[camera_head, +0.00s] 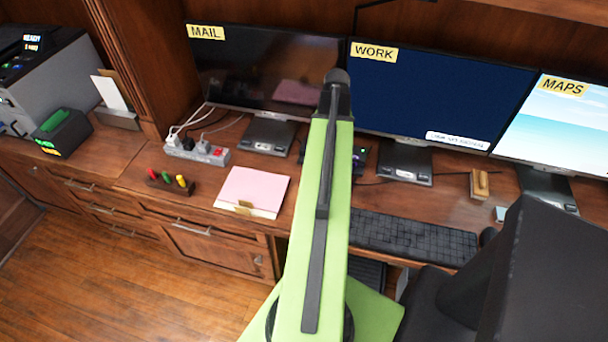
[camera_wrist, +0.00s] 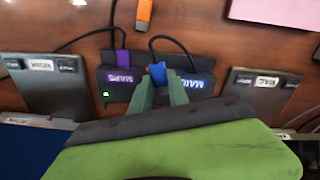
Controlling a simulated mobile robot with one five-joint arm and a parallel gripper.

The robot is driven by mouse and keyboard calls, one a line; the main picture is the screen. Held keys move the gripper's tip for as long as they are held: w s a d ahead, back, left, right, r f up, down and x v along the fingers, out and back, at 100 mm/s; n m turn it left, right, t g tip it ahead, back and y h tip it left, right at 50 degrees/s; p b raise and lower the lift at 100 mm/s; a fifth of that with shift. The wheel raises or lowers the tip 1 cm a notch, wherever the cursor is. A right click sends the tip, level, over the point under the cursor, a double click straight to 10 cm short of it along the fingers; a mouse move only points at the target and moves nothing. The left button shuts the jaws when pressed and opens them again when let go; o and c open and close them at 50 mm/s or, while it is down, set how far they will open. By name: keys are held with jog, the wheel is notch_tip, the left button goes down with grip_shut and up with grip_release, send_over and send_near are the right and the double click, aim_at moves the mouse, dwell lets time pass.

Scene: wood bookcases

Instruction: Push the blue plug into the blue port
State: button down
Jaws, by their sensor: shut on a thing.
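My gripper (camera_wrist: 159,78) shows in the wrist view with its two green-grey fingers shut on the blue plug (camera_wrist: 157,70). A black cable loops off beyond the plug. The plug is at the near left edge of a dark box with a blue label (camera_wrist: 197,84); I cannot tell whether it touches the box. The blue port's opening is not distinguishable. A dark box with a purple label (camera_wrist: 122,78) and a green light is just left, with a purple plug (camera_wrist: 122,58) at its far side. In the head view my arm hides the gripper and the blue plug.
Monitor stands flank the boxes, one at left (camera_wrist: 50,85) and one at right (camera_wrist: 258,92). An orange item (camera_wrist: 144,13) lies beyond. In the head view, a keyboard (camera_head: 415,238), pink folder (camera_head: 253,190) and power strip (camera_head: 197,152) are on the desk below the monitors.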

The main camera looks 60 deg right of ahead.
jog(key=w+a+f+m+b, duration=0.1)
jog(key=a+f, duration=0.1)
jog(key=a, duration=0.1)
jog(key=w+a+f+m+b, duration=0.1)
jog(key=a+f+b, duration=0.1)
jog(key=a, duration=0.2)
jog(key=w+a+f+m+b, duration=0.1)
jog(key=a+f+b, duration=0.1)
jog(key=a+f, duration=0.1)
jog(key=shift+w+a, duration=0.2)
jog(key=shift+w, duration=0.05)
jog(key=shift+a+m, duration=0.15)
jog(key=shift+m, duration=0.15)
jog(key=shift+w+r, duration=0.1)
jog(key=shift+w+d, duration=0.25)
jog(key=shift+d, duration=0.7)
jog(key=shift+w+d, duration=0.3)
jog(key=shift+d, duration=0.6)
jog(key=shift+w+d, duration=0.25)
jog(key=shift+d, duration=0.7)
jog(key=shift+w+d, duration=0.2)
jog(key=shift+d, duration=0.55)
jog(key=shift+w+d, duration=0.2)
jog(key=shift+d, duration=0.5)
jog(key=c, duration=1.2)
grip_release()
